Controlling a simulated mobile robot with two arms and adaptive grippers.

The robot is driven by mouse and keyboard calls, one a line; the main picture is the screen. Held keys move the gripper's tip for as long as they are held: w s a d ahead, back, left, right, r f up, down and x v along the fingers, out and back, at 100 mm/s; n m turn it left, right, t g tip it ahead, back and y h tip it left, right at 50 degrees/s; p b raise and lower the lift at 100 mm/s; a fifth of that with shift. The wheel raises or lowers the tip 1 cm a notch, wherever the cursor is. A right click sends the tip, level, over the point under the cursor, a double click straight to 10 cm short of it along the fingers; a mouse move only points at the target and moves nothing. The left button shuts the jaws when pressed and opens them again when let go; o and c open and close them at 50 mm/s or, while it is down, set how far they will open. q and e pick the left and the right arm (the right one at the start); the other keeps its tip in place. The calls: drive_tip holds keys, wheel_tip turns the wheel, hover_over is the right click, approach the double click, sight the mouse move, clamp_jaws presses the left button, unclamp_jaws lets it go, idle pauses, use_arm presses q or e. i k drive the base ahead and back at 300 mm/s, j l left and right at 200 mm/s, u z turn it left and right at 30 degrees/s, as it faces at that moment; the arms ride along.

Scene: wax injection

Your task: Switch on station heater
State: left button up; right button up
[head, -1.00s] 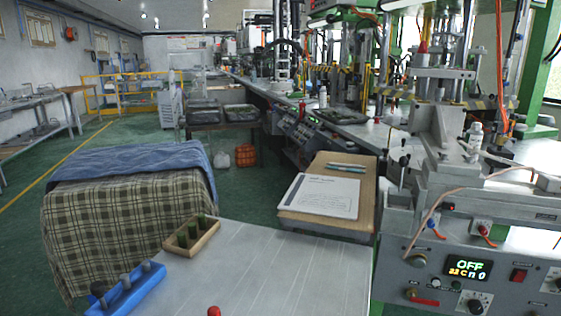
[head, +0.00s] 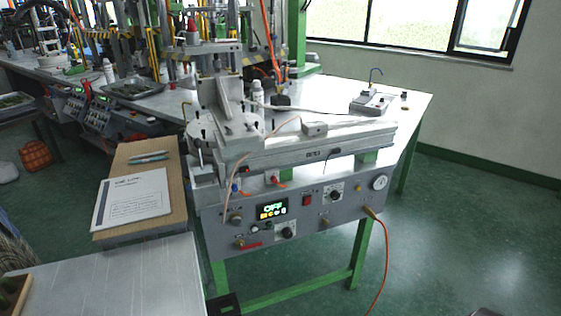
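The wax injection station (head: 290,160) stands in the middle of the head view on a green-legged bench. Its grey front panel (head: 345,205) carries a display (head: 272,209) that reads "OFF" in green, with smaller coloured characters below. A red rocker switch (head: 307,201) is right of the display. A black knob (head: 286,232) sits below the display and another knob (head: 336,191) is to the right of the red switch. A round gauge (head: 380,182) is at the panel's right end. Neither of my grippers is visible.
A clipboard-like board with a paper sheet (head: 133,197) and pens lies left of the station. A pale table (head: 110,280) fills the lower left. An orange cable (head: 385,265) hangs from the panel to the floor. The green floor (head: 455,240) at right is clear.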

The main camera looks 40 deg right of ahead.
sight(307, 200)
drive_tip(key=k+z, duration=0.1)
drive_tip(key=z, duration=0.8)
drive_tip(key=k+z, duration=0.15)
drive_tip(key=z, duration=0.3)
